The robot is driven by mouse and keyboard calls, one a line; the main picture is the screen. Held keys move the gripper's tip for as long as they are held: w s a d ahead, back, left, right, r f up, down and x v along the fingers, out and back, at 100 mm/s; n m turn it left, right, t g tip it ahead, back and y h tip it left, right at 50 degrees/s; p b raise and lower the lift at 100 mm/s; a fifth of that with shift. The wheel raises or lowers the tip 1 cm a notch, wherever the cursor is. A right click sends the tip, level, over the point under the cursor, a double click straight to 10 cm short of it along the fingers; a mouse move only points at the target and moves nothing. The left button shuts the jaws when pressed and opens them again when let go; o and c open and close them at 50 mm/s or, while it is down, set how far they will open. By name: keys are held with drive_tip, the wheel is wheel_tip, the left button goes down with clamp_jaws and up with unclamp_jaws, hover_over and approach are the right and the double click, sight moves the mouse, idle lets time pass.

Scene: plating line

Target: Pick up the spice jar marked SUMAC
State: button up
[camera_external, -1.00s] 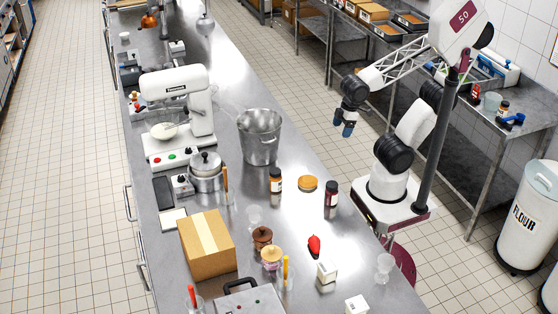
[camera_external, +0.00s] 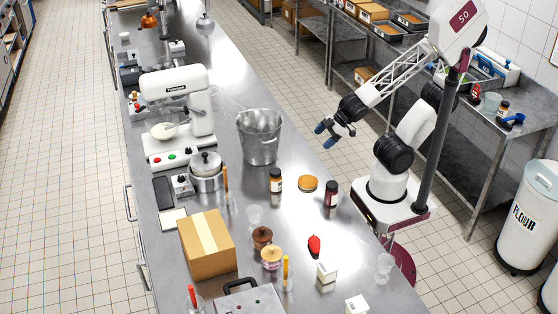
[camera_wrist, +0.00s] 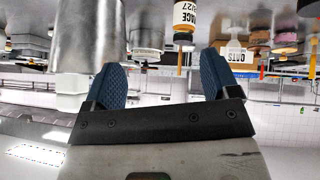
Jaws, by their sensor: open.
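Two small dark-lidded spice jars stand on the steel table in the external view. One is an orange jar (camera_external: 276,181), the other a dark red jar (camera_external: 331,194); their labels are too small to read there. In the wrist view the orange jar (camera_wrist: 186,14) shows part of a label, seemingly ending in "ACE". I cannot read SUMAC anywhere. My gripper (camera_external: 325,134) is open and empty in the air beyond the table's right edge, away from both jars. Its blue fingers (camera_wrist: 163,78) are spread in the wrist view, with nothing between them.
A steel bucket (camera_external: 260,140) stands behind the jars. An orange-tan round lid or dish (camera_external: 307,183) lies between them. A red item (camera_external: 314,244), white blocks (camera_external: 327,272), clear cups (camera_external: 385,263) and a cardboard box (camera_external: 207,247) are nearer the front.

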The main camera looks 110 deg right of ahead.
drive_tip(key=w+a+f+n+t+y, duration=0.3)
drive_tip(key=a+f+t+y, duration=0.1)
drive_tip(key=a, duration=0.2)
drive_tip(key=n+g+y, duration=0.2)
drive_tip(key=n+y, duration=0.2)
drive_tip(key=y, duration=0.2)
approach(333, 182)
drive_tip(key=x, duration=0.3)
drive_tip(key=shift+a+f, duration=0.25)
drive_tip(key=shift+f, duration=0.05)
drive_tip(key=shift+w, duration=0.1)
drive_tip(key=shift+x, duration=1.3)
drive_tip(key=shift+w+a, duration=0.1)
drive_tip(key=shift+x, duration=2.45)
drive_tip(key=shift+w+r, duration=0.1)
drive_tip(key=shift+c, duration=0.3)
